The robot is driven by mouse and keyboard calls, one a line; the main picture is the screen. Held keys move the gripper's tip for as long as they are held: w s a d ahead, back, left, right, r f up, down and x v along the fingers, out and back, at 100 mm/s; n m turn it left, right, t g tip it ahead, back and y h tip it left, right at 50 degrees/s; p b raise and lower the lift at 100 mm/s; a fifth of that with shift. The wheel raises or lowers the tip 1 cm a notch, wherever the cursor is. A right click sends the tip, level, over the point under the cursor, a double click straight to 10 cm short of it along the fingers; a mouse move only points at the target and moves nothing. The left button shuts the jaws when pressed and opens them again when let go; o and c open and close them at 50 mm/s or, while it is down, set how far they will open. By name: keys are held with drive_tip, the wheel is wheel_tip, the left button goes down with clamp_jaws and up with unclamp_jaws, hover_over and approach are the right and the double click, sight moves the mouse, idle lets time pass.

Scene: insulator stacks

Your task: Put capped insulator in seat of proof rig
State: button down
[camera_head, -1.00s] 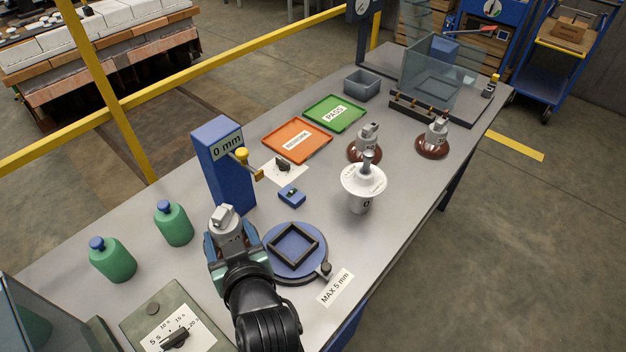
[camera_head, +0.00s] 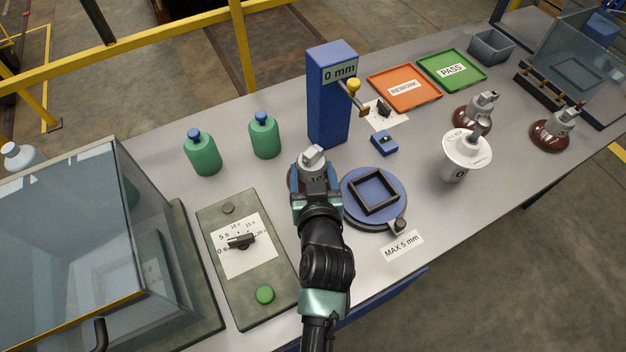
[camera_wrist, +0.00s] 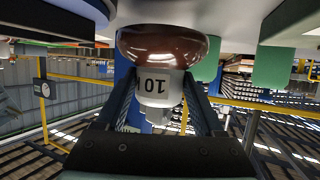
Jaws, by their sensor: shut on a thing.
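My gripper (camera_head: 313,178) is shut on a capped insulator with a grey metal cap (camera_head: 312,160). In the wrist view the insulator (camera_wrist: 160,55) shows a glossy brown shed and a pale collar marked 10, between the two fingers. It appears upside down there, close to the table; I cannot tell whether it touches. It is between the blue gauge post and the round blue turntable. Another clear-walled rig (camera_head: 575,70) stands at the far right. Neither is labelled as the proof rig.
A green timer panel (camera_head: 245,255) lies left of my arm. Green bottles (camera_head: 203,155), the gauge post (camera_head: 330,105) and the turntable (camera_head: 391,187) are close by. A white insulator (camera_head: 456,160) and two brown ones (camera_head: 474,113) stand at the right. Trays (camera_head: 430,101) lie behind.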

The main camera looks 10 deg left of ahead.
drive_tip(key=shift+w+f, duration=0.1)
drive_tip(key=shift+f, duration=1.3)
drive_tip(key=shift+f+b, duration=0.1)
drive_tip(key=shift+b, duration=0.25)
drive_tip(key=shift+c, duration=2.3)
unclamp_jaws()
drive_tip(key=shift+f, duration=0.35)
drive_tip(key=o, duration=0.5)
drive_tip(key=shift+c, duration=0.2)
drive_tip(key=shift+r, duration=0.1)
